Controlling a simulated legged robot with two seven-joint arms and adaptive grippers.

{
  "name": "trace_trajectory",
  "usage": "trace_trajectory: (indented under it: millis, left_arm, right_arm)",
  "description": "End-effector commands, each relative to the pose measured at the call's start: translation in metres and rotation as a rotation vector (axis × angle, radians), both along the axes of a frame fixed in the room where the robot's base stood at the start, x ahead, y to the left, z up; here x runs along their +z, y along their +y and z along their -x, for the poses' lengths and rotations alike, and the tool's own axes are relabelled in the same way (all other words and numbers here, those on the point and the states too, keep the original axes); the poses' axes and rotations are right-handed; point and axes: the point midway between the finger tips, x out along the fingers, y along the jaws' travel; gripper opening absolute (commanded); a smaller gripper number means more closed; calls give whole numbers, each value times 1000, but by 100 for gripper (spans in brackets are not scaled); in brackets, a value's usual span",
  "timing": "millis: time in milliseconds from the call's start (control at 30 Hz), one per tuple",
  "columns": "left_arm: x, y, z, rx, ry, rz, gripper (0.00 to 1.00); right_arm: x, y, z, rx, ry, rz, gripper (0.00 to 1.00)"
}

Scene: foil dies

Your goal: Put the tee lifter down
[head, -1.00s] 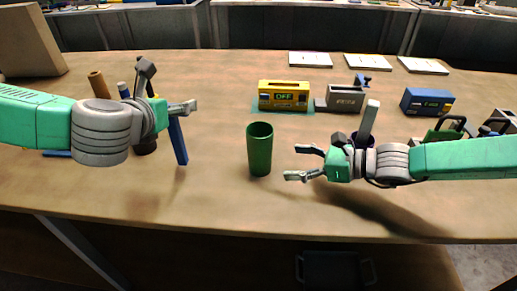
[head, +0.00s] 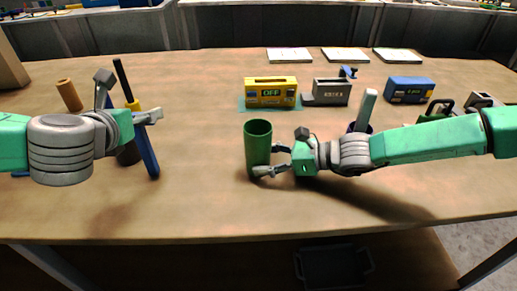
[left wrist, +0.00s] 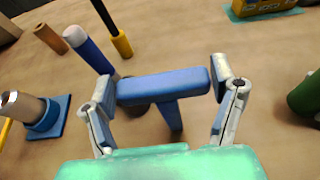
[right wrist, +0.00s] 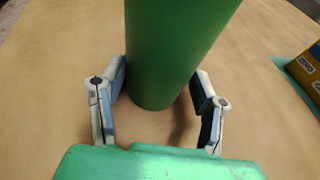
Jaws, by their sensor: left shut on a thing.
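The blue tee lifter (head: 148,155) is in my left gripper (head: 150,116), with its long part slanting down toward the table in the head view. In the left wrist view its blue crossbar (left wrist: 162,86) spans between the two finger pads, with the stem below it. I cannot tell whether its lower end touches the table. My right gripper (head: 277,161) is low at the green cylinder (head: 258,140), which stands upright. In the right wrist view its fingers are spread on both sides of the cylinder (right wrist: 172,50).
Behind the left gripper stand a brown peg (head: 69,95), a dark rod with a yellow collar (left wrist: 122,43) and a blue rod (left wrist: 88,50). The front middle table is clear.

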Motion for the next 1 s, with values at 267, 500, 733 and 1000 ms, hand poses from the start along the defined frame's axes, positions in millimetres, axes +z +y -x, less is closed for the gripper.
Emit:
trace_trajectory:
  millis: [267,500,733,1000]
  left_arm:
    - [2,0,-2,-9,-4,3,27]
    - [37,-61,-24,-179,-10,1,27]
    - [106,-163,-32,-448,-8,-3,27]
    - [168,-236,-18,-658,-1,5,27]
  right_arm:
    - [0,3,0,1,1,4,35]
    - [-1,2,0,1,1,3,35]
    - [-1,-1,0,0,0,1,35]
    - [-1,3,0,0,1,5,35]
